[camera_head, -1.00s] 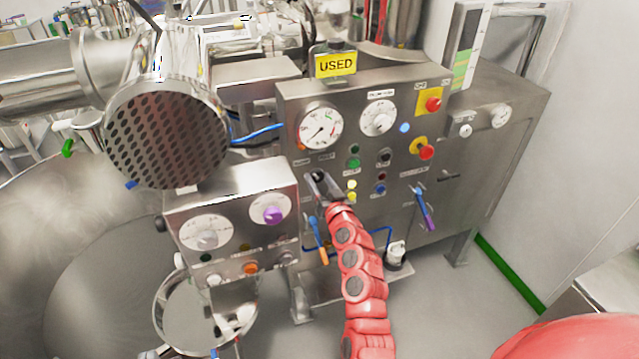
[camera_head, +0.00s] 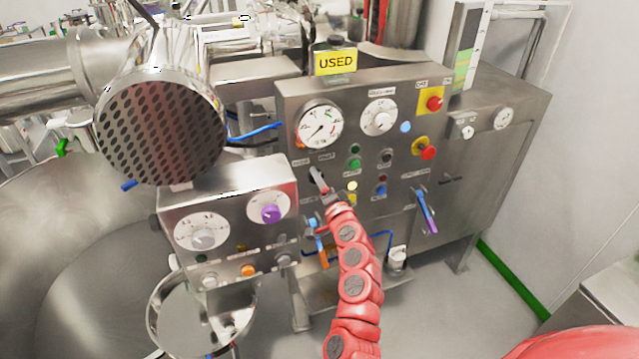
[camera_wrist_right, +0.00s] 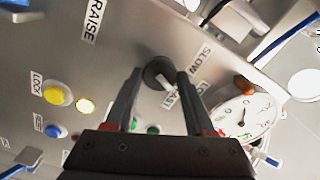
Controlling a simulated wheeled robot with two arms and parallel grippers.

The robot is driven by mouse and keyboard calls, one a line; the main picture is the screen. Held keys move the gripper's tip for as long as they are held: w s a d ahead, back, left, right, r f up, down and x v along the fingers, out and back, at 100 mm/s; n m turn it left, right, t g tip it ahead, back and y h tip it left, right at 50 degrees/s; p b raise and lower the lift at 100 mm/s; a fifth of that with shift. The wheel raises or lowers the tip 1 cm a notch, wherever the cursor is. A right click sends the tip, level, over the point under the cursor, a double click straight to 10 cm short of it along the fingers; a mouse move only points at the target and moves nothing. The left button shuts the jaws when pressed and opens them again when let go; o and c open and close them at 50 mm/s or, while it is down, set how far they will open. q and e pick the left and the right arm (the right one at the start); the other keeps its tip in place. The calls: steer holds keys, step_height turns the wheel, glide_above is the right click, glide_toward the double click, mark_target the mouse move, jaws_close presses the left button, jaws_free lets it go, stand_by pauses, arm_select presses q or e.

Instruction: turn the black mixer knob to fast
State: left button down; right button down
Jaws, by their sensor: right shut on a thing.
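The black mixer knob (camera_wrist_right: 158,72) shows in the right wrist view, on the steel panel beside the SLOW and FAST labels. A pale bar on it slants toward the lower right, on the FAST label's side; its exact setting is hard to tell. My right gripper (camera_wrist_right: 158,78) has one finger on each side of the knob and is shut on it. In the head view my right gripper (camera_head: 318,182) is at the panel's lower left, and the knob is mostly hidden by the fingers. My left gripper is not in view.
Close by are a lit yellow button (camera_wrist_right: 86,105), a yellow LOCK button (camera_wrist_right: 57,93) and a pressure dial (camera_head: 320,126). Blue-orange (camera_head: 318,243) and blue-purple (camera_head: 426,210) handles stick out below. A smaller control box (camera_head: 228,192) projects at the left.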

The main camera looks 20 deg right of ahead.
steer(key=shift+f+m, duration=0.1)
steer(key=shift+m, duration=2.2)
steer(key=shift+c, duration=1.3)
jaws_free()
steer(key=shift+s, duration=0.1)
